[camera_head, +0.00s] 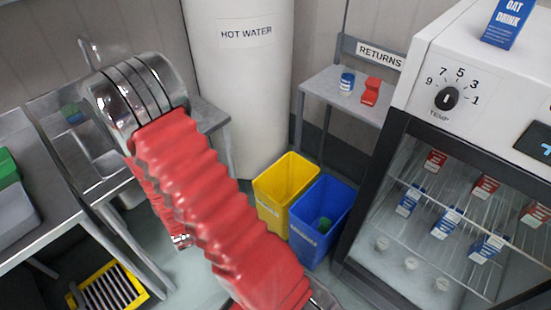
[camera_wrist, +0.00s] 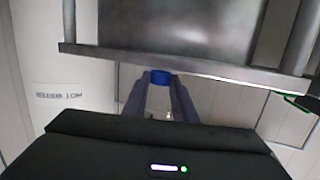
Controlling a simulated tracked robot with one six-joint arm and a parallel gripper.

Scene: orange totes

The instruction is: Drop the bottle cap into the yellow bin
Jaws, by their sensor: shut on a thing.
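A blue bottle cap (camera_wrist: 160,77) shows in the wrist view between the tips of my gripper (camera_wrist: 160,90), which is shut on it. The yellow bin (camera_head: 272,205) stands open on the floor near the middle of the head view, left of a blue bin. My red-sleeved arm crosses in front, left of the yellow bin. My gripper and the cap are not clearly visible in the head view. The yellow bin cannot be made out in the wrist view.
The blue bin (camera_head: 309,248) touches or nearly touches the yellow one and has something green inside. A white hot water tank (camera_head: 239,95) stands behind. A fridge (camera_head: 358,190) is at right, a returns shelf (camera_head: 335,90) behind, and a steel counter (camera_head: 40,228) at left.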

